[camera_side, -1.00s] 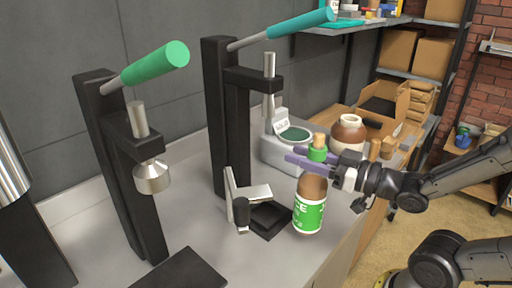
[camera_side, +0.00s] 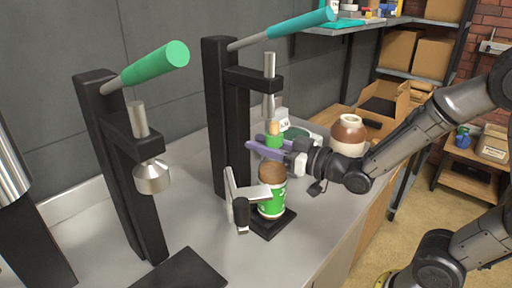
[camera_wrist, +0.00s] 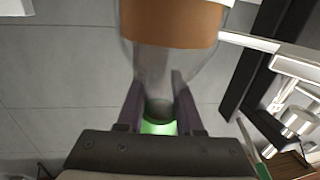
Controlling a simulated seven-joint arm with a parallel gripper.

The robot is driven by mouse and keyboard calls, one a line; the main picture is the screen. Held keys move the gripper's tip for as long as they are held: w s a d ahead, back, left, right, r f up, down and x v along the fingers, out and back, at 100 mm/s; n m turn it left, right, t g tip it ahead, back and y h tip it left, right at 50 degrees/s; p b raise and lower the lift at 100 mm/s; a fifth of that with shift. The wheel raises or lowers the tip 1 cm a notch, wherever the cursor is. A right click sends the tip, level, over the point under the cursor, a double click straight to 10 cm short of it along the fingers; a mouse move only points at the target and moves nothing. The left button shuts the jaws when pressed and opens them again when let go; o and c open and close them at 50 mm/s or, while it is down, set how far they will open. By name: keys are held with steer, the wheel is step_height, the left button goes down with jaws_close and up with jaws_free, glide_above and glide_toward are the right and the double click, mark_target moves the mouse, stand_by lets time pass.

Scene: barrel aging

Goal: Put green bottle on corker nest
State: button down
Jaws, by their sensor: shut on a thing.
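The green bottle (camera_side: 271,201), brown above a green label with a green neck and a cork, is upright at the teal-handled corker in the side view. My gripper (camera_side: 268,147) is shut on its neck from the right. The bottle's base is over the black pad of the corker nest (camera_side: 270,228), beside the pale bracket (camera_side: 234,192), which hides part of its left side. I cannot tell whether the base touches the pad. In the wrist view, the clear bottle (camera_wrist: 170,65) with orange contents runs between the fingers of my gripper (camera_wrist: 158,100).
The teal-handled corker's ram (camera_side: 269,80) hangs just above the cork. A second corker with a green handle (camera_side: 150,67) stands at left. A scale (camera_side: 297,150) and a brown-and-white jar (camera_side: 348,135) stand behind my gripper. The front right of the counter is clear.

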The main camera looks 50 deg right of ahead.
steer(key=shift+w+a+r, duration=0.1)
steer(key=shift+w+a, duration=0.05)
steer(key=shift+w, duration=0.6)
steer(key=shift+w+f, duration=0.1)
steer(key=shift+f, duration=0.8)
steer(key=c, duration=0.6)
jaws_free()
steer(key=shift+f, duration=0.15)
steer(key=shift+o, duration=0.2)
